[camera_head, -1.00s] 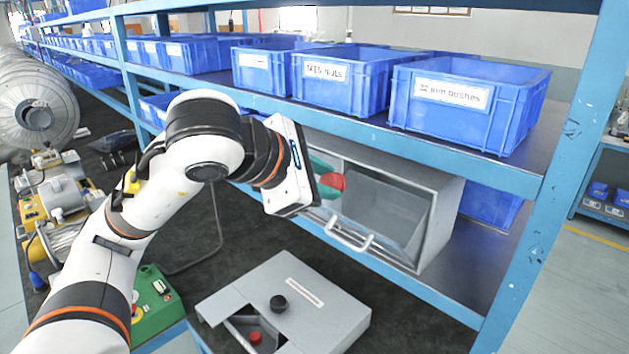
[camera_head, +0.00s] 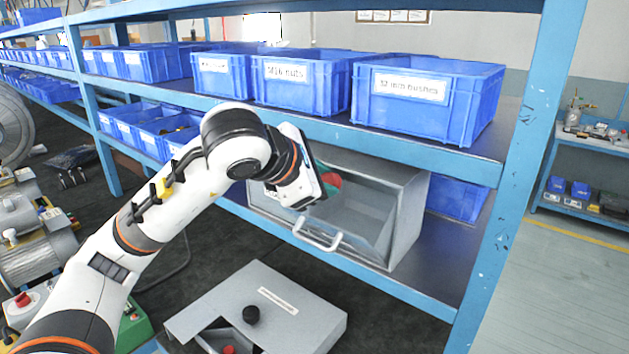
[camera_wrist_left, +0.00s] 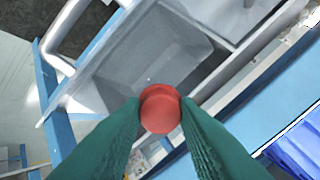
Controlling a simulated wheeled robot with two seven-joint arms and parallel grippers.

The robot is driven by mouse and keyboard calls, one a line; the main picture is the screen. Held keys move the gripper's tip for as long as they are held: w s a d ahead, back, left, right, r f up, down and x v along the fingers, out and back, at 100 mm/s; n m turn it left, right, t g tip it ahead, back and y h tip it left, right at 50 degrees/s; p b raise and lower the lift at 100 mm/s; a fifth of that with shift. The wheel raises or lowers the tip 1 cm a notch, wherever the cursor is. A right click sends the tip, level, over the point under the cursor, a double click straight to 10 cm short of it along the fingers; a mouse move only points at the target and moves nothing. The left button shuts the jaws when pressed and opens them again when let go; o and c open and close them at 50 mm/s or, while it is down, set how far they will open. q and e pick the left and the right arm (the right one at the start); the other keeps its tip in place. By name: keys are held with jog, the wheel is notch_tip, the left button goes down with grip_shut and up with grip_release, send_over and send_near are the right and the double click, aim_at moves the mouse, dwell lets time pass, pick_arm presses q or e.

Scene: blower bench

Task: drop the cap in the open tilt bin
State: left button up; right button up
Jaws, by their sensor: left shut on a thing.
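The cap is a round red piece (camera_wrist_left: 160,108), held between the green fingers of my left gripper (camera_wrist_left: 158,122) in the left wrist view. In the head view the red cap (camera_head: 332,181) shows just past my left wrist, with a bit of green finger beside it. The grey tilt bin (camera_head: 407,215) sits on the lower shelf with its front tipped open and a light handle (camera_head: 318,240) on it. In the left wrist view the cap appears over the bin's open inside (camera_wrist_left: 150,65). My right gripper is not in view.
Blue labelled bins (camera_head: 425,100) stand on the shelf above the tilt bin. A blue shelf post (camera_head: 515,190) rises to its right. Below is a grey box (camera_head: 300,290) with a black knob (camera_head: 251,315) and a red cap-like piece (camera_head: 229,350) in its opening.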

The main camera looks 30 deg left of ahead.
pick_arm(q)
jog(key=shift+w, duration=0.1)
jog(key=o, duration=1)
jog(key=b+v, duration=0.2)
jog(key=v, duration=1)
jog(key=shift+f, duration=0.1)
